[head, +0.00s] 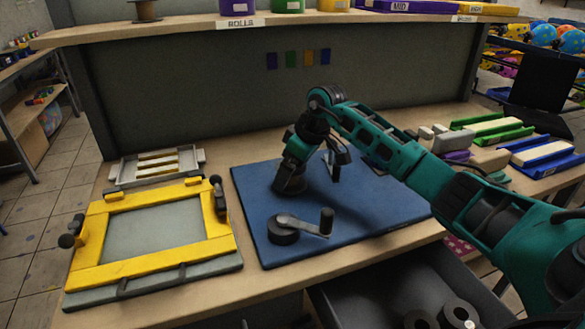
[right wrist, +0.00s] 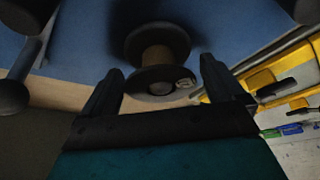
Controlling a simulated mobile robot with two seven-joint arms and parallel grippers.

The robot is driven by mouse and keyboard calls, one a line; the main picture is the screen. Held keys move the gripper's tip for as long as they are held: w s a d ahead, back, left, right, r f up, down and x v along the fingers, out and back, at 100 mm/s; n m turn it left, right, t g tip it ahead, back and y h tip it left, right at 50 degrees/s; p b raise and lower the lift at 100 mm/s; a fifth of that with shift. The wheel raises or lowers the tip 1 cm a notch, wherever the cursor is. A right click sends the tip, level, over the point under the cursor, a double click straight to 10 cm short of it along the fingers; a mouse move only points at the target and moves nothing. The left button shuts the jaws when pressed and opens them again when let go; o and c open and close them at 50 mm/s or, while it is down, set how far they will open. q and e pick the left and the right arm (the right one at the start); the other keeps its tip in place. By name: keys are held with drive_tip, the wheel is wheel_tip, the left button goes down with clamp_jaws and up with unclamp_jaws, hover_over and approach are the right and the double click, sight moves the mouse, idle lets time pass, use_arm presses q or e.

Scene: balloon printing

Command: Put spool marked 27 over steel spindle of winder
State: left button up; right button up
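A spool with dark flanges and a brown core (right wrist: 158,55) shows in the right wrist view, in front of the blue mat. A small pale mark lies on its near flange; I cannot read the number. My right gripper (right wrist: 160,70) has one finger on each side of this near flange. The fingers stand wide apart, but I cannot tell whether they touch the flange. In the head view my right gripper (head: 291,178) points down just behind the winder's dark crank (head: 285,235). I cannot make out the steel spindle. My left gripper is out of view.
The winder stands on a blue mat (head: 390,205). A yellow frame (head: 225,245) lies to the left, with a small grey rack (head: 155,165) behind it. Coloured trays (head: 540,155) lie at the right. An open front drawer (head: 370,300) holds dark spools (head: 458,314). A shelf (head: 340,17) spans the back.

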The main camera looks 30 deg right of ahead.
drive_tip(key=shift+o, duration=0.2)
drive_tip(key=v, duration=1.3)
drive_tip(key=shift+f, duration=0.1)
